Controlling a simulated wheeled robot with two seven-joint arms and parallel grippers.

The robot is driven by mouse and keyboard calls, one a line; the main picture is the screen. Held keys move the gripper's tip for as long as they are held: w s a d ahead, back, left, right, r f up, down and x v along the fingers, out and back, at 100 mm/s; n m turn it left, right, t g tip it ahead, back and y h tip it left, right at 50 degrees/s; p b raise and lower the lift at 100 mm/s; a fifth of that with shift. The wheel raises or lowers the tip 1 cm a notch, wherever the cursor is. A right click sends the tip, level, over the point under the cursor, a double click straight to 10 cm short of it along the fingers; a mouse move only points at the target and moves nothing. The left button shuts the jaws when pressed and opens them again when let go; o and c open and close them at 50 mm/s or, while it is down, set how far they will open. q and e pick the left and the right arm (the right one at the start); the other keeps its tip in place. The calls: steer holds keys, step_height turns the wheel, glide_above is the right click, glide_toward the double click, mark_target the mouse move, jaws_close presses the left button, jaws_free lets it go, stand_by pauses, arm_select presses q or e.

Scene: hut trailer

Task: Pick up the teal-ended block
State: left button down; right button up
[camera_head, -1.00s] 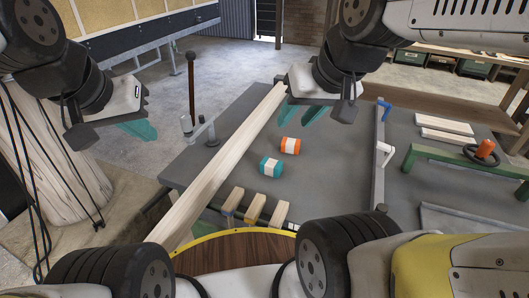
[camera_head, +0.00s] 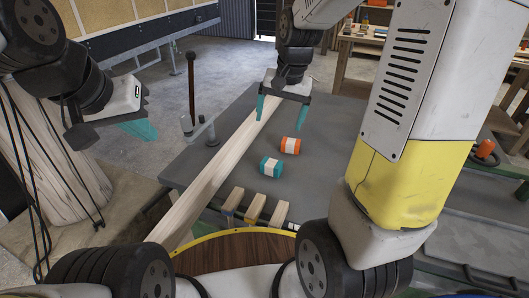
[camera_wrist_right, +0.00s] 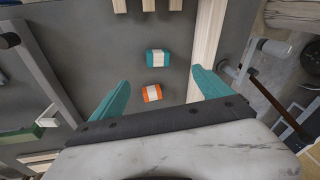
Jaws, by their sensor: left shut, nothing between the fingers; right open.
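The teal-ended block (camera_head: 271,166), white in the middle, lies on the grey table (camera_head: 235,160). It also shows in the right wrist view (camera_wrist_right: 158,57), beyond the fingertips and between their lines. A similar orange-ended block (camera_head: 290,145) lies next to it, apart from it, and closer to my right gripper in the wrist view (camera_wrist_right: 152,93). My right gripper (camera_head: 283,112) is open and empty, above the table behind both blocks, with its teal fingers (camera_wrist_right: 158,85) spread. My left gripper (camera_head: 140,130) is shut and empty, off the table's left side.
A long pale beam (camera_head: 215,175) runs along the table's left part, left of the blocks. Several short wooden pieces (camera_head: 255,207) stick out at the near edge. A metal clamp (camera_head: 200,130) stands at the left edge. My right arm covers much of the table's right side.

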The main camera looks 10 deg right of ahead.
mark_target(272, 162)
steer(key=w+f+m+g, duration=0.1)
steer(key=w+f, duration=0.1)
steer(key=f, duration=0.3)
steer(key=w+f+m, duration=0.1)
steer(key=w+f, duration=0.1)
steer(key=f, duration=0.3)
steer(key=w+f+g+h, duration=0.1)
steer(key=w+f, duration=0.2)
steer(key=f, duration=0.2)
steer(key=shift+a+f+m+g, duration=0.1)
steer(key=shift+f+m+g, duration=0.2)
steer(key=shift+m, duration=0.1)
step_height(272, 162, down, 8)
steer(key=shift+w+a+f, duration=0.1)
steer(key=shift+a+f, duration=0.05)
steer(key=shift+f, duration=0.1)
steer(key=shift+c, duration=0.4)
steer(key=c, duration=1.4)
